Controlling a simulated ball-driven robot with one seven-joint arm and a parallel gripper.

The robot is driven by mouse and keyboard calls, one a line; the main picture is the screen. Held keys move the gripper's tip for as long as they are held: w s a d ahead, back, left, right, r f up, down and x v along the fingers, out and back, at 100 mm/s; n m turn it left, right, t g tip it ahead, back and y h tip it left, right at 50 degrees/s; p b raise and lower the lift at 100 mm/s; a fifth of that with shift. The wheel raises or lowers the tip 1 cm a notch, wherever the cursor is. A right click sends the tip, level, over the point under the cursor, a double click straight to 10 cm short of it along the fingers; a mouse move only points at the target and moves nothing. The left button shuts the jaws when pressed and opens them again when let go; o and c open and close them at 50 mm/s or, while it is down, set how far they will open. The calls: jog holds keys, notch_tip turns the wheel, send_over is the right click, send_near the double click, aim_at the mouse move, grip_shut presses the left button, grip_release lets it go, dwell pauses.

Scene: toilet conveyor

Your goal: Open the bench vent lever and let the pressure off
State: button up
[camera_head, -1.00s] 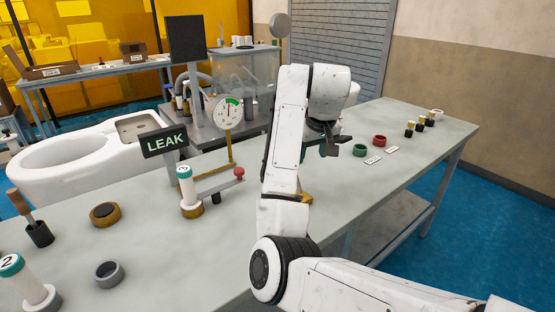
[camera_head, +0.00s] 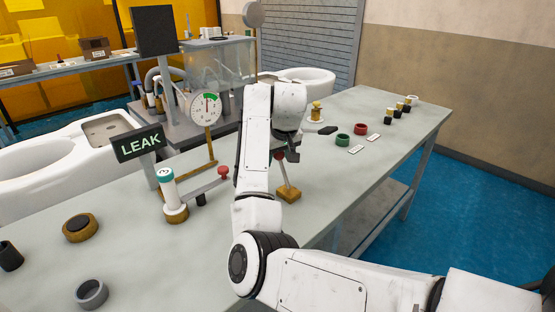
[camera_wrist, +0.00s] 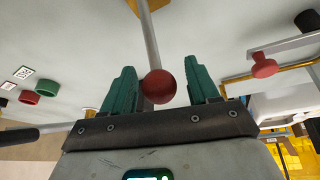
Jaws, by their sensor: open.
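A lever with a grey rod and a red ball (camera_wrist: 160,87) stands on a brass-coloured block (camera_head: 288,194) on the bench. My gripper (camera_head: 286,155) is at the top of this lever, just under my wrist. In the wrist view my gripper (camera_wrist: 160,92) is open, with the red ball between its green fingers and gaps showing on both sides. A round pressure gauge (camera_head: 205,108) with a green sector and a dark needle stands behind, to the left. A LEAK sign (camera_head: 138,143) stands beside it. Contact between fingers and ball cannot be told.
A second red knob (camera_head: 223,171) sits on a grey arm beside a white cylinder with a teal cap (camera_head: 173,195), left of my arm. Green (camera_head: 342,140) and red (camera_head: 360,129) rings lie to the right. The bench edge is close to the brass block.

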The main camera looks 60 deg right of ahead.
jog(key=shift+w+d+f, duration=0.15)
jog(key=shift+w+f, duration=0.05)
jog(key=shift+f, duration=0.45)
jog(key=shift+c, duration=0.3)
grip_shut()
